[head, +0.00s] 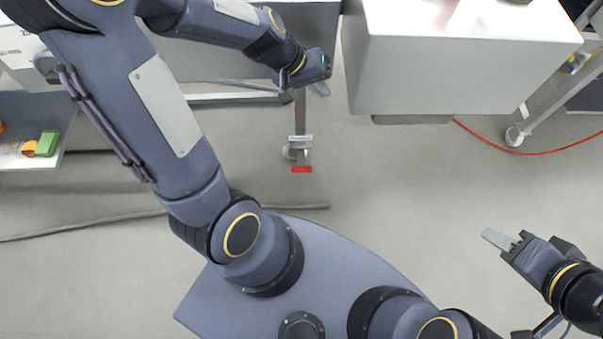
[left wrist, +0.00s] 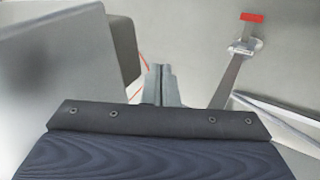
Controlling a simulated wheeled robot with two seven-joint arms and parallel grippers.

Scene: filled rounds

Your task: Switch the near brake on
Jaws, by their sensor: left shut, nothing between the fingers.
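A red brake pedal (head: 301,169) sits beside a small caster (head: 289,152) at the near end of a thin metal leg (head: 300,115). The pedal also shows at the top right of the left wrist view (left wrist: 252,17). I cannot tell whether it is up or down. My left gripper (head: 318,88) is shut and empty, above and beyond the pedal in the head view and apart from it. Its closed fingers show in the left wrist view (left wrist: 161,85). My right gripper (head: 498,239) is at the lower right, far from the pedal; its finger opening is hidden side-on.
A large grey cabinet (head: 460,75) stands right of the leg. A red cable (head: 540,153) runs on the floor from under it, past a white caster (head: 514,137). A dark cable (head: 80,227) lies at left. A shelf with a green block (head: 47,143) is far left.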

